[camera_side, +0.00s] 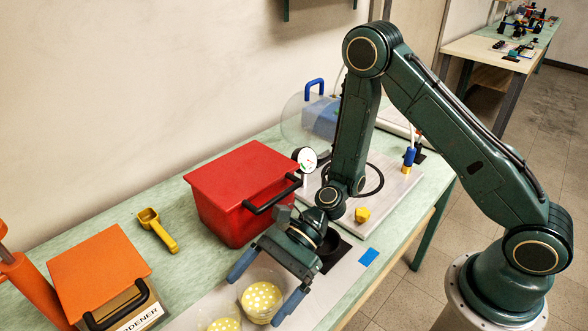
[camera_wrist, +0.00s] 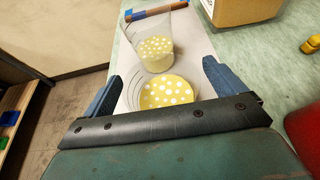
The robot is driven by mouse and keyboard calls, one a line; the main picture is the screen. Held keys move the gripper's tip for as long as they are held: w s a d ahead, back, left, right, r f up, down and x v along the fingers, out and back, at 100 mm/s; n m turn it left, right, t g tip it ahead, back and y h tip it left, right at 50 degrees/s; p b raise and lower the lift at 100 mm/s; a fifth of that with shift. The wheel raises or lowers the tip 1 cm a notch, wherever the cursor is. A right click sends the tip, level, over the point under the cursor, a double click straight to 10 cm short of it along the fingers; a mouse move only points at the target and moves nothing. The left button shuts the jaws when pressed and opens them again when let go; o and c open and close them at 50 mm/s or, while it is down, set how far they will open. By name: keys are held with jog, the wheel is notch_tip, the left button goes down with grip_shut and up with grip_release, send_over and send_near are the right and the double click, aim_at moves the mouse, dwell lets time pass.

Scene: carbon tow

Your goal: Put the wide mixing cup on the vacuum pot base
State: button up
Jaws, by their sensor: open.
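Two clear cups with yellow, white-dotted bottoms stand near the bench's front. The one nearer my gripper, which looks like the wide mixing cup (camera_side: 261,299), also shows in the wrist view (camera_wrist: 167,92). My gripper (camera_side: 254,301) is open, its blue fingers on either side of this cup; I cannot tell whether they touch it. The fingers also show in the wrist view (camera_wrist: 161,73). The vacuum pot base (camera_side: 398,186), a pale plate with a black ring, lies behind my gripper, partly hidden by my arm.
A red box (camera_side: 238,190) with a black handle stands left of the base. A gauge (camera_side: 306,158), a yellow knob (camera_side: 362,214) and a blue-handled valve (camera_side: 409,158) stand at the base. A yellow scoop (camera_side: 158,230) and an orange-lidded box (camera_side: 98,270) are at left.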

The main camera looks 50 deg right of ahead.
jog(key=shift+r, duration=0.1)
jog(key=shift+d+r, duration=0.1)
jog(key=shift+r, duration=0.05)
jog(key=v, duration=1.1)
jog(key=shift+d, duration=0.4)
jog(key=shift+r, duration=0.2)
jog(key=s+d+r+n+t+h, duration=0.5)
jog(key=s+d+r+n+h, duration=0.8)
jog(key=d+r+n, duration=0.3)
notch_tip(320, 180, up, 2)
jog(key=shift+s+r+n+t, duration=0.1)
jog(key=shift+s+n+t, duration=0.25)
jog(key=shift+n, duration=0.65)
jog(key=shift+o, duration=0.5)
